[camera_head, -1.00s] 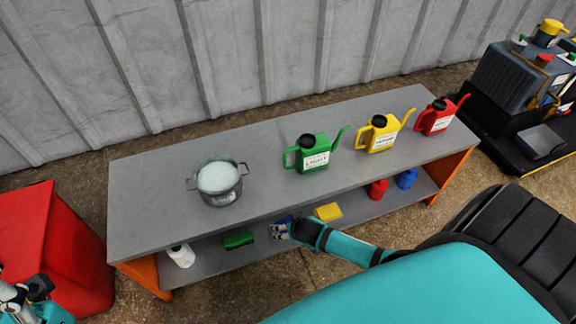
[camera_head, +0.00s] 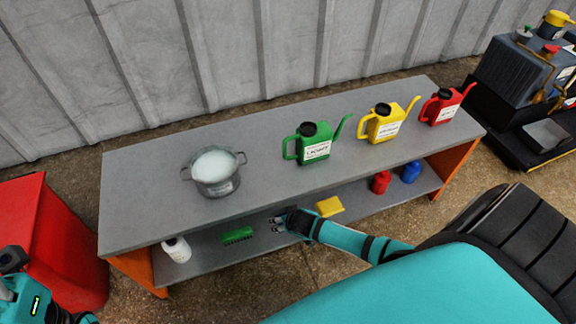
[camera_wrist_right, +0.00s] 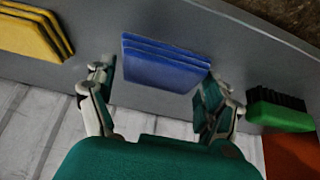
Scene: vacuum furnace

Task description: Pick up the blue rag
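The blue rag (camera_wrist_right: 165,66) is a folded, layered pad on the grey lower shelf in the right wrist view. My right gripper (camera_wrist_right: 157,98) is open, one finger near each end of the rag. The right finger looks close to the rag's edge; I cannot tell if it touches. In the head view my right gripper (camera_head: 279,224) reaches onto the lower shelf of the bench, and the rag is mostly hidden there. Part of my left arm shows at the lower left of the head view, but its fingers do not.
On the lower shelf, a green brush (camera_head: 237,235) and white bottle (camera_head: 176,249) lie left of my right gripper. A yellow rag (camera_head: 329,206), red bottle (camera_head: 380,182) and blue bottle (camera_head: 410,171) are right. The bench top (camera_head: 140,205) overhangs, carrying a pot (camera_head: 215,172) and watering cans.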

